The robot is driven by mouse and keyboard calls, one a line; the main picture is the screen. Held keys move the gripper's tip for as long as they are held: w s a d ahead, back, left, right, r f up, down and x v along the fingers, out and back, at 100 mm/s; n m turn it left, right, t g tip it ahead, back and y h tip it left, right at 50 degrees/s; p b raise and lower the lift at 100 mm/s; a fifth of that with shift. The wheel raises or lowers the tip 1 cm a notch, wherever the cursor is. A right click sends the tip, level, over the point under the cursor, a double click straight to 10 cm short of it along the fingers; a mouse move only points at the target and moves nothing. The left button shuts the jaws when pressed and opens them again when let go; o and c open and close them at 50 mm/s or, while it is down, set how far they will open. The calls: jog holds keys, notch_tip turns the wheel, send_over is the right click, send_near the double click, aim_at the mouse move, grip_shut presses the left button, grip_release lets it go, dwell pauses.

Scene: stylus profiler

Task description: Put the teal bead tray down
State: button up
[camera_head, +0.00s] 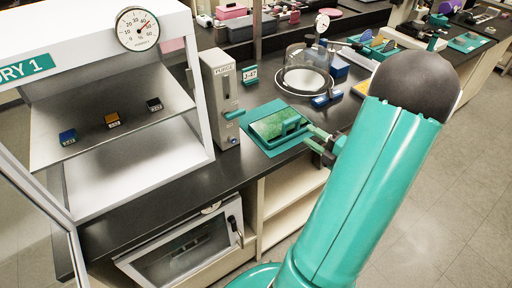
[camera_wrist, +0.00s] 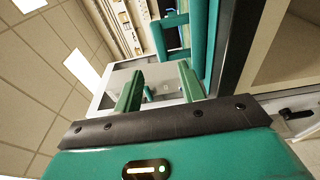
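The teal bead tray (camera_head: 278,125), with a green inside, appears to rest on a teal mat (camera_head: 252,138) on the dark bench. A teal bar handle stands on its right side, facing me. My gripper (camera_head: 314,134) is just to the right of the tray, at bench height. In the wrist view, my two green fingers (camera_wrist: 159,75) are spread apart with nothing between them. The tray's teal handle and side (camera_wrist: 172,35) show beyond the fingertips, seemingly apart from them. My arm hides part of the bench to the right.
A grey upright unit with a teal lever (camera_head: 221,100) stands left of the mat. A glass dome (camera_head: 305,70) stands behind the tray, with a blue item (camera_head: 327,99) near it. A white cabinet (camera_head: 120,110) holds several small blocks. An open-fronted shelf (camera_head: 290,190) lies below the bench edge.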

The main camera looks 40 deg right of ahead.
jog(key=w+a+r+n+g+y, duration=0.2)
jog(key=a+n+g+y, duration=0.15)
jog(key=a+n, duration=0.5)
jog(key=w+a+r+n+g+y, duration=0.2)
jog(key=a+n+g, duration=0.2)
jog(key=a+n, duration=0.4)
jog(key=w+a+r+n+g+y, duration=0.2)
jog(key=a+n+g+y, duration=0.15)
jog(key=a+n, duration=0.5)
jog(key=s+a+r+n+h, duration=0.3)
jog(key=a+n+h, duration=0.2)
jog(key=n, duration=0.9)
jog(key=s+a+r+n+g+h, duration=0.1)
jog(key=s+a+r+n+h, duration=0.3)
jog(key=n, duration=1)
jog(key=a+h, duration=0.1)
jog(key=a, duration=0.2)
jog(key=shift+s+a+g, duration=0.15)
jog(key=shift+g, duration=0.15)
